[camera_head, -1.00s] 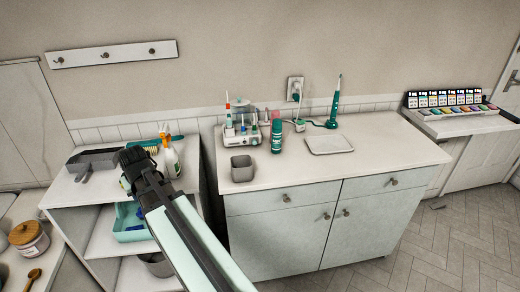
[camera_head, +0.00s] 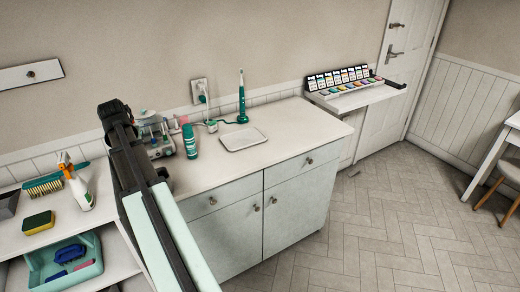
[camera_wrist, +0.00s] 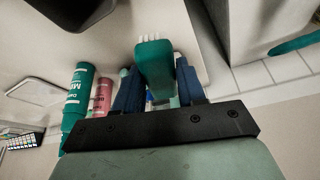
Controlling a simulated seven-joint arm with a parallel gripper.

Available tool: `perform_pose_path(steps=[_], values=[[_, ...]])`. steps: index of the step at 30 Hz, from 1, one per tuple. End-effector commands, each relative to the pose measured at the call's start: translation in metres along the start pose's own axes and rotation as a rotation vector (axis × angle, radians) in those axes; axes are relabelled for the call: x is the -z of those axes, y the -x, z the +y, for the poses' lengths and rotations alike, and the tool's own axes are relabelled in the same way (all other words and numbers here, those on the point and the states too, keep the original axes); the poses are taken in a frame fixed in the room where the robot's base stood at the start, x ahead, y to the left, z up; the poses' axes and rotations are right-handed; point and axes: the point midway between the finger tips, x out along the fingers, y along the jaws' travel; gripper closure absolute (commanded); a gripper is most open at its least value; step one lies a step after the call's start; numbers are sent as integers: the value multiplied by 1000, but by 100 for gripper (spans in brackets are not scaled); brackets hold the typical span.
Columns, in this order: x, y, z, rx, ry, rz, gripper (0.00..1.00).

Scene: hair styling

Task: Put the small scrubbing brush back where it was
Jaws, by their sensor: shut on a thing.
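My gripper (camera_wrist: 158,66) shows in the wrist view with its blue fingers on both sides of a small teal brush (camera_wrist: 155,60) with white bristles. It is shut on this brush. The brush is held with its bristles at the top of the picture, in front of a pale surface. In the head view, my gripper (camera_head: 114,112) is at the left end of the white counter (camera_head: 300,125). The arm hides the fingers and brush there.
Green (camera_head: 190,140) and pink bottles, a white tray (camera_head: 243,138) and an electric toothbrush (camera_head: 241,100) stand on the counter. The left shelf holds a spray bottle (camera_head: 79,189), a larger brush (camera_head: 45,185), a sponge (camera_head: 38,223) and a teal bin (camera_head: 90,272) below.

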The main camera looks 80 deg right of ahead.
Motion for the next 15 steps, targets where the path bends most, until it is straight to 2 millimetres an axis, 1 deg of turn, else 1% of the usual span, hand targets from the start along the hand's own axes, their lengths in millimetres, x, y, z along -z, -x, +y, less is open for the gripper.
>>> perform_pose_path(steps=[1,6,8,9,15], values=[[18,4,16,-19,-48,1,93],[57,16,72,-83,-204,2,93],[69,21,92,-105,-254,1,93],[77,23,105,-117,-284,1,93],[108,30,162,-152,-369,0,93]])
